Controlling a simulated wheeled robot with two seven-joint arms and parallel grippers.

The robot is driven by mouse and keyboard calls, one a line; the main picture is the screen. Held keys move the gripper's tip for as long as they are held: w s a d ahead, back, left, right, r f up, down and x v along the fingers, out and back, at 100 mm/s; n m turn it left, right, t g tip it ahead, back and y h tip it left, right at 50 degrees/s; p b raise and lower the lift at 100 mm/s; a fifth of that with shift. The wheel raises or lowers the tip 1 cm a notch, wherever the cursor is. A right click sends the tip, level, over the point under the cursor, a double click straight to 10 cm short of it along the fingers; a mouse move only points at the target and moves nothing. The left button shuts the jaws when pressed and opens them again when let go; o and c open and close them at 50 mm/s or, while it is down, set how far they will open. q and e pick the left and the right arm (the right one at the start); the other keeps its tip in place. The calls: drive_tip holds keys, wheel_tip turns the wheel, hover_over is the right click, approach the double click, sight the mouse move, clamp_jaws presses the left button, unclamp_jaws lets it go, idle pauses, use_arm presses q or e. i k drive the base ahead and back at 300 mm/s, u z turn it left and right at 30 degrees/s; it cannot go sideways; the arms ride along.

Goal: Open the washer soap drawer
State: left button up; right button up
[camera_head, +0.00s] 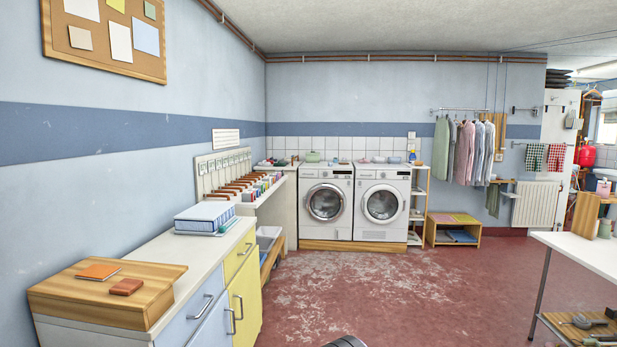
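Two white front-loading machines stand side by side against the far wall, a left one (325,230) and a right one (381,228). Each has a round door that looks closed and a control strip along the top. I cannot tell from here which one is the washer. The panels at the upper left of each front look flush, and a soap drawer is too small to make out for sure. Neither of my grippers can be made out. A small dark shape shows at the bottom edge, too cut off to identify.
The red floor before the machines is clear. A counter with yellow and blue cabinets (246,297) runs along the left. A white table (585,255) stands at the right. A low wooden shelf (453,229) and hanging clothes (465,150) are right of the machines.

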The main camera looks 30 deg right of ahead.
sight(303, 172)
drive_tip(key=z, duration=1.2)
drive_tip(key=i, duration=7.85)
drive_tip(key=z, duration=0.05)
